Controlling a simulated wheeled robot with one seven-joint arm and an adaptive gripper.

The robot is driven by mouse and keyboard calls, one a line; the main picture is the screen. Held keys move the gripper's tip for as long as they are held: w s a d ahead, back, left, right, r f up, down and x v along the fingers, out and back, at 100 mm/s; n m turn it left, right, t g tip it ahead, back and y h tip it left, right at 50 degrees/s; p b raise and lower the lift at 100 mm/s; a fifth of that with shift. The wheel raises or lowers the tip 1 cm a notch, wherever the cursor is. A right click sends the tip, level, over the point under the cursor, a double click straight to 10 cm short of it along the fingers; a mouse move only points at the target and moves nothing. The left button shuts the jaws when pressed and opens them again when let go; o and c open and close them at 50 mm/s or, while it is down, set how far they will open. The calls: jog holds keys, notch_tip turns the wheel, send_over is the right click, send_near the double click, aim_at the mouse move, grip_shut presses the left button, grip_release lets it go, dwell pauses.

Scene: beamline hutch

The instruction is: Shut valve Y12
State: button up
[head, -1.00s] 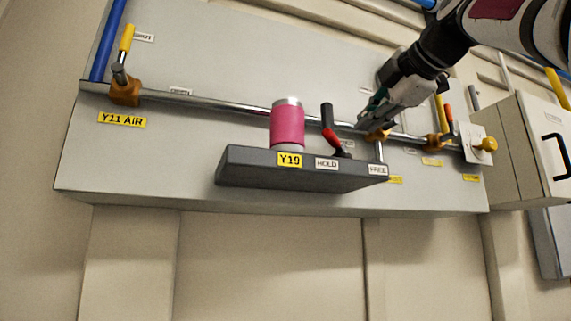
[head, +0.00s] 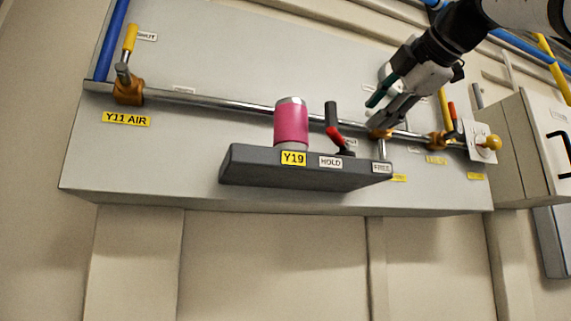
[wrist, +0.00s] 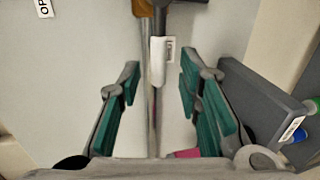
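My gripper (head: 378,112) is in front of the pipe at the brass valve (head: 380,133) right of the red-and-black lever. In the wrist view its two green-padded fingers (wrist: 159,75) are spread apart. A white sleeve-like piece (wrist: 158,62) with a small tag lies between the fingertips, in line with the pipe and apparently untouched. A brass body (wrist: 148,6) and a dark part show beyond it at the top edge. The yellow label (head: 399,177) below this valve is too small to read, so I cannot confirm that it is Y12. My gripper partly hides the valve.
A dark grey box (head: 260,170) marked Y19, HOLD and FREE juts out below, bearing a pink cylinder (head: 291,124) and a red-and-black lever (head: 333,130). Valve Y11 AIR (head: 128,90) is at the left. Another brass valve (head: 437,140) and a yellow knob (head: 493,142) stand close on the right.

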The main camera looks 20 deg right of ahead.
jog(key=s+r, duration=0.2)
jog(key=s, duration=0.7)
jog(key=shift+s+d, duration=0.15)
jog(key=shift+s, duration=0.1)
jog(key=shift+f, duration=0.1)
